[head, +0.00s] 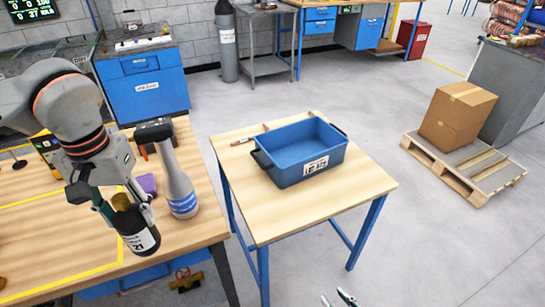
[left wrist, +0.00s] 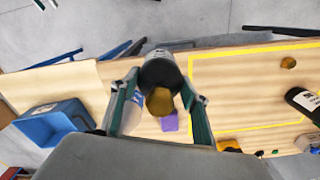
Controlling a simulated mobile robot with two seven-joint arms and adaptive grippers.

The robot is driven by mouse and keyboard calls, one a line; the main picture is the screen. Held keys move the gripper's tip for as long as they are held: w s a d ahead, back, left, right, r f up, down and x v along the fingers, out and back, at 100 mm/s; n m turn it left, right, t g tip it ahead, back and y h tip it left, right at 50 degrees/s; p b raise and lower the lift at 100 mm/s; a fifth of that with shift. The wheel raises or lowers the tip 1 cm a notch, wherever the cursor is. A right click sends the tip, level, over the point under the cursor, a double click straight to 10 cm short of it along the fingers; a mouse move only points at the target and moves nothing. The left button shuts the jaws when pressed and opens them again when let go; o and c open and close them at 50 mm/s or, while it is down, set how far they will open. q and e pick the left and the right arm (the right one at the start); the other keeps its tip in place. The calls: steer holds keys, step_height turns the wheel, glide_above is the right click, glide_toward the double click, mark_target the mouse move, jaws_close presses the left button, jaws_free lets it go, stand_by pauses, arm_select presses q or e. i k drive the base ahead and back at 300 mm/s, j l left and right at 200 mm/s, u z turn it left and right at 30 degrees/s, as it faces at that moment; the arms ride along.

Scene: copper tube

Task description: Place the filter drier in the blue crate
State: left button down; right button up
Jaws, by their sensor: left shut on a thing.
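The filter drier (head: 140,238), a dark cylinder with a white label and a brass-coloured end, is between the fingers of my left gripper (head: 124,203). It is tilted, over the front right part of the left workbench. In the left wrist view the drier (left wrist: 158,68) sits between both fingers of my left gripper (left wrist: 160,90). The blue crate (head: 290,173) stands on a separate wooden table to the right; its visible inside looks empty. My right gripper (head: 337,298) shows only its fingertips at the bottom edge, apart with nothing between them.
A grey spray bottle (head: 178,180) with blue stripes stands just right of my left gripper. A purple item (head: 148,184) lies beside it. Another dark labelled cylinder (left wrist: 303,101) is on the workbench. A floor gap separates the workbench from the crate's table (head: 330,205).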

mark_target(300, 150)
steer(key=i+l, duration=0.1)
steer(key=l, duration=0.3)
steer(key=i+l, duration=0.1)
steer(key=l, duration=0.3)
steer(key=i+l+z, duration=0.2)
steer(key=i+l, duration=0.4)
steer(key=i, duration=0.35)
